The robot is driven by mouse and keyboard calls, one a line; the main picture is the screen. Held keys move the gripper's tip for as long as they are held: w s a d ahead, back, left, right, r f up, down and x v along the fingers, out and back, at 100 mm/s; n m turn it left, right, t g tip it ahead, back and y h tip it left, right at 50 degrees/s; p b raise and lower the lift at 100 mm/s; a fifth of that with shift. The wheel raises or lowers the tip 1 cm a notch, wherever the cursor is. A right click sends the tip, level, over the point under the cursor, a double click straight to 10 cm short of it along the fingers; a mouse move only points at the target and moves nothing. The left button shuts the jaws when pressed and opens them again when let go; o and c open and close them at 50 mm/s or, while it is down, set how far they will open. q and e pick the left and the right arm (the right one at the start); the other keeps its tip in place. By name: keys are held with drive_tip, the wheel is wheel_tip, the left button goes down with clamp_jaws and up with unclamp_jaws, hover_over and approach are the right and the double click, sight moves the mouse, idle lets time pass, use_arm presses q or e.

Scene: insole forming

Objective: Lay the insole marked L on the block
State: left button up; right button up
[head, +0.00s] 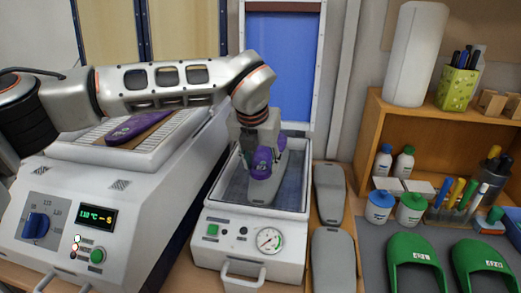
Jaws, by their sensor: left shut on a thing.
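My left gripper (258,146) comes down over the press tray and is shut on a purple insole (263,168). The insole is partly hidden by the gripper, and I cannot read any mark on it. A grey foot-shaped block (264,190) stands in the press tray (295,200), directly under the insole. The insole overlaps the block's upper part in the head view; I cannot tell whether they touch. Another purple insole (135,127) lies on the heater's white grill (88,142) at the left. My right gripper is not in view.
The heater (135,200) fills the left, with a lit display and blue knob. The press (250,235) has a gauge and front handle. Two grey blocks (329,190) lie right of it. Green shoe parts (415,262), bottles and a wooden shelf (372,125) are further right.

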sight(260, 171)
use_arm(q)
drive_tip(key=shift+w, duration=0.15)
drive_tip(key=shift+s+f, duration=0.2)
drive_tip(key=shift+f, duration=0.15)
drive_tip(key=shift+s+f+b, duration=0.1)
drive_tip(key=shift+f+b, duration=0.2)
drive_tip(key=shift+f, duration=1.4)
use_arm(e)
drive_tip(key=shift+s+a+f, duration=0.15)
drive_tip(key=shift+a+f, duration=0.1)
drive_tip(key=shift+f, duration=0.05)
use_arm(q)
drive_tip(key=shift+f+b, duration=0.25)
drive_tip(key=shift+b, duration=0.3)
drive_tip(key=shift+c, duration=0.2)
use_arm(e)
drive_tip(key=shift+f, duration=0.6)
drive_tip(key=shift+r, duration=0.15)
use_arm(q)
drive_tip(key=o, duration=1)
